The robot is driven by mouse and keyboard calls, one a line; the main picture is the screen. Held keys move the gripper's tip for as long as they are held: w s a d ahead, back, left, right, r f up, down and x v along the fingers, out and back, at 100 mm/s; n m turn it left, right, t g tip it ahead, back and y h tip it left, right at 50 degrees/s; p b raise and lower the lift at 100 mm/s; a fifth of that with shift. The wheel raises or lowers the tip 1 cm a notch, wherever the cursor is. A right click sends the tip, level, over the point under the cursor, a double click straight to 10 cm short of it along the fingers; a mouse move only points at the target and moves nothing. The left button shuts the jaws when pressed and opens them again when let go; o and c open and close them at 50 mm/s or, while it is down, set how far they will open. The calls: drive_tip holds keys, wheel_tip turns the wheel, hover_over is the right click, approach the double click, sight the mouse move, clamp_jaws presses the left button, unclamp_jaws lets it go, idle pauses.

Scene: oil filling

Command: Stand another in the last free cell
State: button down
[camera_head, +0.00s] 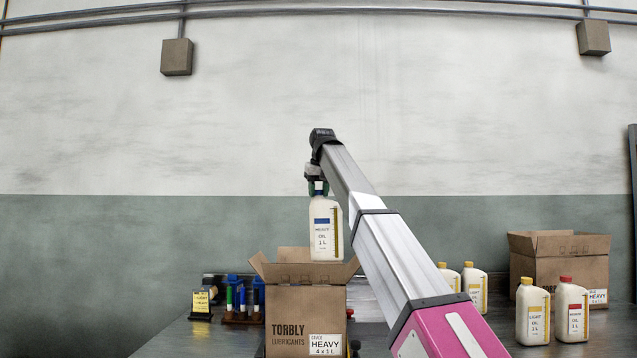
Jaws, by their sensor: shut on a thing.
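My gripper (318,188) is shut on the neck of a white oil bottle with a blue label band marked "HEAVY OIL 1 L" (322,232). The bottle hangs upright over the open top of the brown carton (293,308). The carton reads "TORBLY LUBRICANTS" and "HEAVY 4 x 1 L". The bottle's base shows in front of the raised back flap (293,255), roughly level with the flaps. The carton's cells and whatever is in them are hidden behind its front wall.
White bottles with yellow caps (532,311) and one with a red cap (571,310) stand at the right. A second open carton (566,263) is behind them. A rack of small vials (243,299) and a yellow-labelled item (201,304) are left of the carton. Bare table (180,338) lies at far left.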

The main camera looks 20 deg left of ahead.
sight(319, 203)
wheel_tip(319, 203, down, 2)
drive_tip(key=shift+f, duration=0.1)
idle(0.4)
drive_tip(key=shift+s+f, duration=0.1)
drive_tip(key=shift+f, duration=1.15)
wheel_tip(319, 203, down, 21)
idle(0.6)
drive_tip(key=shift+f, duration=0.95)
idle(0.4)
drive_tip(key=c, duration=0.6)
unclamp_jaws()
drive_tip(key=shift+f, duration=0.1)
